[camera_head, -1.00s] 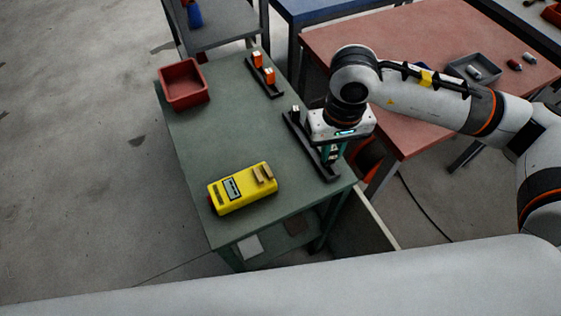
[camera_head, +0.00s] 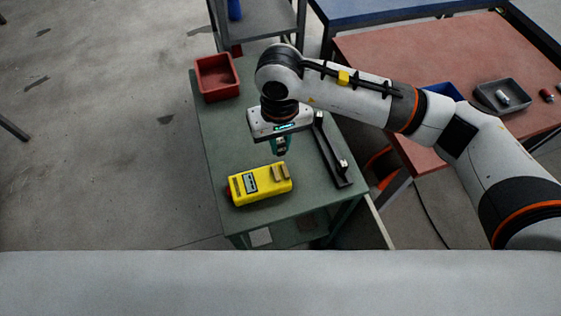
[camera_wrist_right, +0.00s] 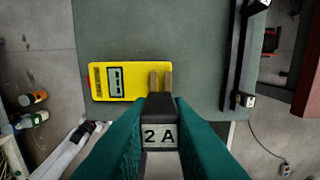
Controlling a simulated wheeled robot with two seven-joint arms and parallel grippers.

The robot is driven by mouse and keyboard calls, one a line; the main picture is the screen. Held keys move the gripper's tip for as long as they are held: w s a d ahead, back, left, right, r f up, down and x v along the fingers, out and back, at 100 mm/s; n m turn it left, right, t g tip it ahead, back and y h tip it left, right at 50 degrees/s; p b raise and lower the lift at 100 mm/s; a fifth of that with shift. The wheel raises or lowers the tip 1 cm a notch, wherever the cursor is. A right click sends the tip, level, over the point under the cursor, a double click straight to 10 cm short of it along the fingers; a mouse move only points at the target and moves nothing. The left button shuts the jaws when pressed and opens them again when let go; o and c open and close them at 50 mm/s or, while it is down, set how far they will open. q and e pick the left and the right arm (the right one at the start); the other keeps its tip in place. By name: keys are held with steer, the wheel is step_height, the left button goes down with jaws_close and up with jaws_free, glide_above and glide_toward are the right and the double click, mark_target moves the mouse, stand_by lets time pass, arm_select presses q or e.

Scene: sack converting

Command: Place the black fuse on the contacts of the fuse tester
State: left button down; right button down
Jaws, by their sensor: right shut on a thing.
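My right gripper (camera_head: 279,150) is shut on the black fuse (camera_wrist_right: 160,108), which has a pale label reading "2 A" in the right wrist view. In the head view the gripper hides most of the fuse. The yellow fuse tester (camera_head: 249,190) lies on the green table, with a small display and two tan contacts (camera_head: 281,172). The tester (camera_wrist_right: 129,92) and its contacts (camera_wrist_right: 160,80) also show in the wrist view, just ahead of the fuse. The gripper is above the table, beyond the contacts in the head view and apart from them. My left gripper is not in view.
A dark rack (camera_head: 330,156) with a pale-topped piece at its near end stands right of the tester. A red bin (camera_head: 217,92) sits at the green table's far left. A red table (camera_head: 420,60) with a grey tray (camera_head: 483,100) is at right.

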step_height(320, 180, down, 8)
steer(key=shift+d+f+p, duration=0.1)
steer(key=shift+p, duration=0.9)
steer(key=shift+f+b, duration=0.55)
steer(key=shift+b, duration=0.4)
steer(key=c, duration=1.3)
jaws_free()
steer(key=shift+c, duration=0.2)
